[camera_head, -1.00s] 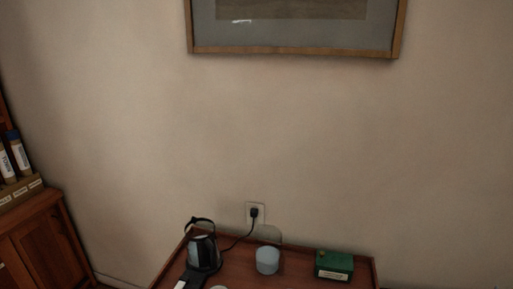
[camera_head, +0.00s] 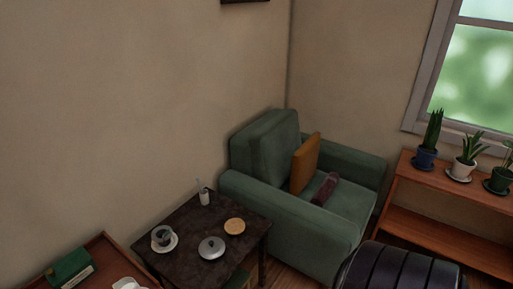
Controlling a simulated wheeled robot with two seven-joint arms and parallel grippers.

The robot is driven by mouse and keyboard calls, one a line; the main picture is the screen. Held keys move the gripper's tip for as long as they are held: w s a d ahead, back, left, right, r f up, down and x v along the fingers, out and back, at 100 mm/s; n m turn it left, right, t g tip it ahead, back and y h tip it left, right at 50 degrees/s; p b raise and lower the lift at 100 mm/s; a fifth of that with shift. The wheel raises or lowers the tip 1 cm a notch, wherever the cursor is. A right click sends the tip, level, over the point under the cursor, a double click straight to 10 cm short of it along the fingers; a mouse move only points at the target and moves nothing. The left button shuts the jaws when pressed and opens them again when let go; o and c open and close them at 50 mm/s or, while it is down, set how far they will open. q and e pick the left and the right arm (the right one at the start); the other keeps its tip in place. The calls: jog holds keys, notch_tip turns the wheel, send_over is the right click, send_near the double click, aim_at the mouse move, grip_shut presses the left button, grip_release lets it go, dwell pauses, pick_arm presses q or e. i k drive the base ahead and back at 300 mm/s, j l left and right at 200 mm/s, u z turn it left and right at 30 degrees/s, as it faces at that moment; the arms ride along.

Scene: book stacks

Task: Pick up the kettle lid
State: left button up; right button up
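A round silver-grey lid with a small knob on top (camera_head: 211,247), which looks like the kettle lid, lies on a small dark side table (camera_head: 190,222). It is near the table's front edge, in the lower left half of the head view. The kettle is not in view now. Neither of my grippers is in view.
The table also bears a cup on a saucer (camera_head: 163,238), a white cup (camera_head: 204,197) and a round tan disc (camera_head: 235,226). A green armchair (camera_head: 333,237) stands right of it, a red-brown table (camera_head: 107,251) at lower left, a dark ribbed rounded thing (camera_head: 400,270) at lower right.

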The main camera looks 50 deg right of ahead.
aim_at(212, 248)
jog(key=z, duration=1.15)
jog(key=u, duration=2.25)
jog(key=z, duration=2.25)
jog(key=i+l, duration=0.35)
jog(key=l, duration=0.25)
jog(key=i+l, duration=0.2)
jog(key=l, duration=0.15)
jog(key=i+l+u, duration=0.1)
jog(key=u, duration=0.3)
jog(key=l+u, duration=0.4)
jog(key=i+l+u, duration=0.1)
jog(key=l+u, duration=0.15)
jog(key=u, duration=0.2)
